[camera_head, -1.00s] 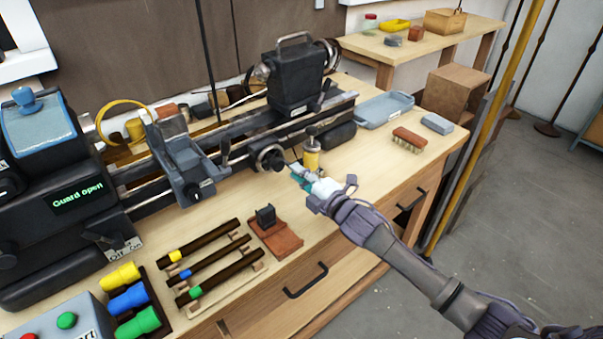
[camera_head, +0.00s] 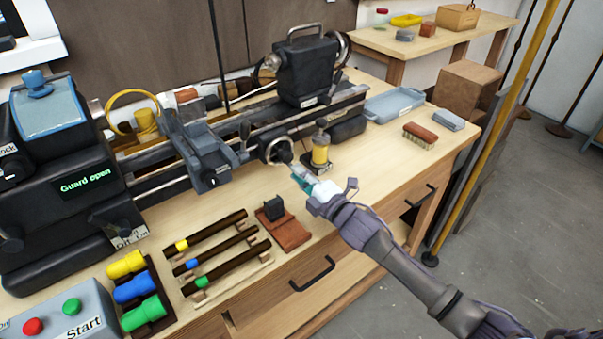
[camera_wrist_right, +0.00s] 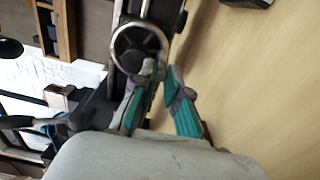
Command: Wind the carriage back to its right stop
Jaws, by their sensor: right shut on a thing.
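The grey carriage (camera_head: 205,155) sits on the dark lathe bed, between the headstock (camera_head: 62,170) on the left and the black tailstock (camera_head: 306,72) on the right. A small metal handwheel (camera_head: 279,151) is on the front of the bed, to the right of the carriage. It also shows in the wrist view (camera_wrist_right: 140,45). My right gripper (camera_head: 300,173) reaches it from the front right. In the wrist view its teal fingers (camera_wrist_right: 150,84) are closed on the handwheel's knob (camera_wrist_right: 149,67), which they partly hide. My left gripper is out of view.
A yellow-bodied oiler (camera_head: 320,152) stands just behind my right gripper. Banded rods (camera_head: 217,252) and a reddish-brown block (camera_head: 283,229) lie at the front. A brush (camera_head: 420,136) and blue tray (camera_head: 395,104) are to the right. The headstock display reads "Guard open".

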